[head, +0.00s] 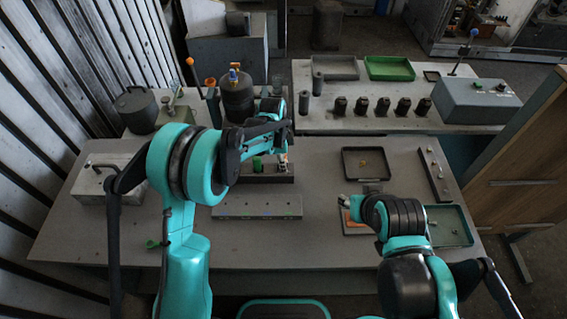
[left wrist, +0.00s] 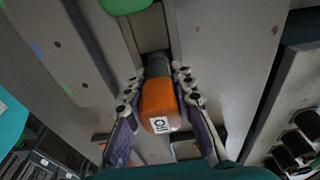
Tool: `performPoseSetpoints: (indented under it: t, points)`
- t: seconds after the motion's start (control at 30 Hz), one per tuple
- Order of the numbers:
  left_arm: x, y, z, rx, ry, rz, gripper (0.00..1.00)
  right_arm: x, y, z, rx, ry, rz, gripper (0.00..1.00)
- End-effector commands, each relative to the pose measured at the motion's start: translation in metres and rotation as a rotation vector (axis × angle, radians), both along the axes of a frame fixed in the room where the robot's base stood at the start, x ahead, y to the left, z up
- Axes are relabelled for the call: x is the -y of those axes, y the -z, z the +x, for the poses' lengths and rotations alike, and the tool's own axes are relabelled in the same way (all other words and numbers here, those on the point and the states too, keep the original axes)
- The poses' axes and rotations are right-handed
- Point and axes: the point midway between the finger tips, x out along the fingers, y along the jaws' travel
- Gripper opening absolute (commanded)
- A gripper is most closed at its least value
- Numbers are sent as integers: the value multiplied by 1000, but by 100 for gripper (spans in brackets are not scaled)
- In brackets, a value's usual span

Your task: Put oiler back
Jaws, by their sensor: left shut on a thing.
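The oiler has an orange body (left wrist: 160,100) with a white OIL label and a grey-green end. In the left wrist view it sits between the fingers of my left gripper (left wrist: 160,92), which is shut on it. In the head view my left gripper (head: 284,164) is at the right end of a dark rack (head: 262,179), and the oiler is mostly hidden there. A compartment (left wrist: 150,30) of the rack shows just beyond the oiler's grey end; I cannot tell whether the oiler touches it. My right gripper (head: 345,201) is over the right half of the table, its fingers too small to read.
A green object (head: 257,164) stands in the rack, left of my gripper. A grey block (head: 257,207) lies in front. A black tray (head: 366,162) and a green tray (head: 449,226) are on the right. The table between rack and black tray is clear.

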Motion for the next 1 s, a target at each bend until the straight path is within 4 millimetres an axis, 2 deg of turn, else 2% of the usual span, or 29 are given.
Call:
performPoseSetpoints:
  t: [0.27, 0.3, 0.37, 0.57, 0.6, 0.67, 0.7, 1.0]
  points:
    - [0, 0, 0, 0, 0, 0, 0, 0, 2, 0, 0, 0, 0, 40]
    - [0, 0, 0, 0, 0, 0, 31, 0, 2, 0, 0, 0, 0, 40]
    - [0, 0, 0, 0, 0, 0, 47, 0, 2, 0, 0, 0, 0, 40]
    - [0, 0, 0, 0, 0, 0, 48, 0, 2, 0, 0, 0, 0, 40]
    - [0, 0, 0, 0, 0, 0, 50, 0, 2, 0, 0, 0, 0, 40]
    - [0, 0, 0, 0, 0, 0, 65, 0, 2, 0, 0, 0, 0, 40]
    - [0, 0, 0, 0, 0, 0, 68, 0, 2, 0, 0, 0, 0, 40]
    - [0, 0, 0, 0, 0, 0, 68, 0, 1, 0, 0, 0, 0, 40]
